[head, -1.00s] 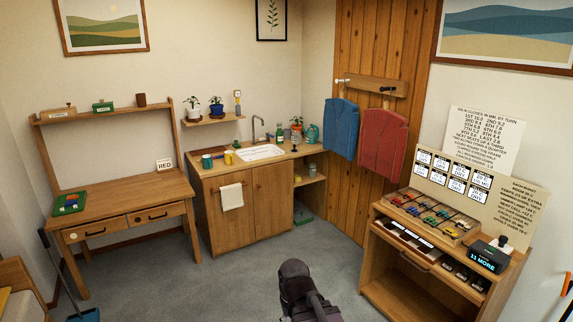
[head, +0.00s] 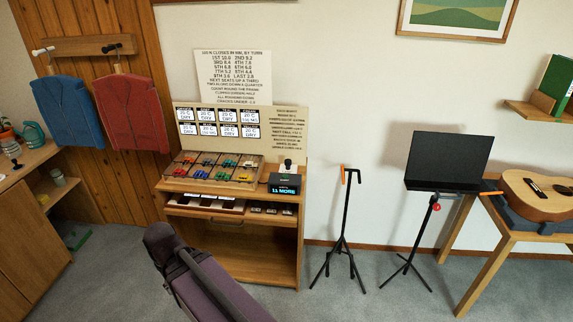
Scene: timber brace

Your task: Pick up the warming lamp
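I cannot make out a warming lamp for certain in the head view. A small black-and-white object (head: 288,165) stands at the right end of the wooden cabinet top, on or just behind a dark box (head: 285,184) reading "11 MORE"; it is too small to identify. A dark purple-grey link of my arm reaches up from the bottom edge in front of the cabinet. My gripper does not show, so I cannot see its fingers.
The wooden cabinet (head: 268,256) carries a tray of coloured clips (head: 212,169). To its right stand an empty stand (head: 346,230), a black music stand (head: 448,161) and a table with a guitar (head: 540,196). Blue and red vests hang left. Grey floor is open between.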

